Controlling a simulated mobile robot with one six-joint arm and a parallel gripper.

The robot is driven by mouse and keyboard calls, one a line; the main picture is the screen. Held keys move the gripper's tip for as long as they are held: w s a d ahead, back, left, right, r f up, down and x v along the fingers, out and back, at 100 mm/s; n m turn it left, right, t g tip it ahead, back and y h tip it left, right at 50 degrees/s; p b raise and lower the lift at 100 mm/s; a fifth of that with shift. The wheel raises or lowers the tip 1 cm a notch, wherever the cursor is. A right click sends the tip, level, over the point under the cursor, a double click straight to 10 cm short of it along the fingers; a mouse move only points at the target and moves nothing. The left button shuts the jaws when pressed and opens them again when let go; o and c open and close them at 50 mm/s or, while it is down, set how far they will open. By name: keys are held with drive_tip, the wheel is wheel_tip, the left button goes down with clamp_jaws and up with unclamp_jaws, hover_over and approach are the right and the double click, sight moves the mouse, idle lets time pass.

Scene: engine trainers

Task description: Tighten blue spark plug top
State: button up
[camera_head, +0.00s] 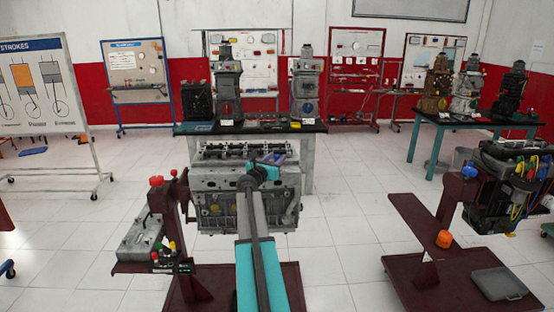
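A grey engine block (222,208) stands on a dark red stand (168,215) in the centre. My arm reaches up from the bottom of the camera_head view, and its end, my gripper (275,161), is over the right part of the engine's top. A small purple part shows beside it; I cannot tell what it is. The fingers are too small and too covered by my wrist to show whether they are open or hold something. I cannot make out a blue spark plug top on this engine; my wrist hides part of its top.
A tray (150,268) with coloured knobs juts out at the left. A second engine (508,185) with coloured cables stands at the right on a dark red stand (425,225). A table (308,128) with engine models is behind. Tiled floor lies open between the stands.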

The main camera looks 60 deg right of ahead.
drive_tip(key=s+a+b, duration=0.1)
drive_tip(key=a+b, duration=0.2)
drive_tip(key=a, duration=0.9)
drive_tip(key=shift+s+a+b, duration=0.15)
drive_tip(key=shift+s+b, duration=0.25)
